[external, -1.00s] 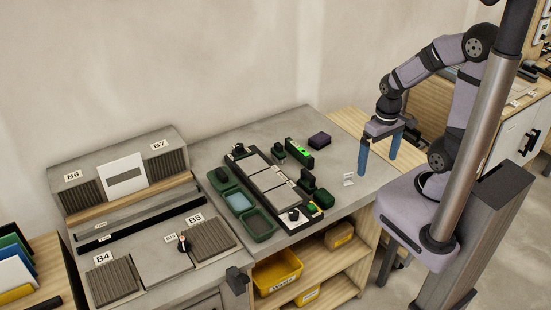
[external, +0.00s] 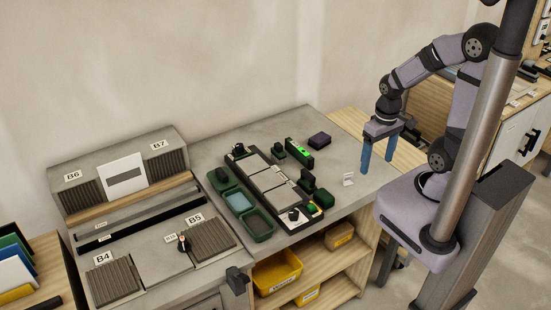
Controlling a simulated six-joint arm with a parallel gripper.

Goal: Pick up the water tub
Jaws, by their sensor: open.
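A row of dark green tubs stands on the grey worktop, left of the tile frame. The back tub (external: 222,179) holds a dark object. My gripper (external: 377,166) is at the right end of the worktop, well to the right of the tubs. Its two blue fingers point down, apart, with nothing between them.
The black tile frame (external: 271,180) with pale tiles lies between the tubs and my gripper. Dark green blocks, a green-lit level (external: 300,144) and a purple-black block (external: 320,139) stand around it. Yellow bins (external: 277,272) sit below.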

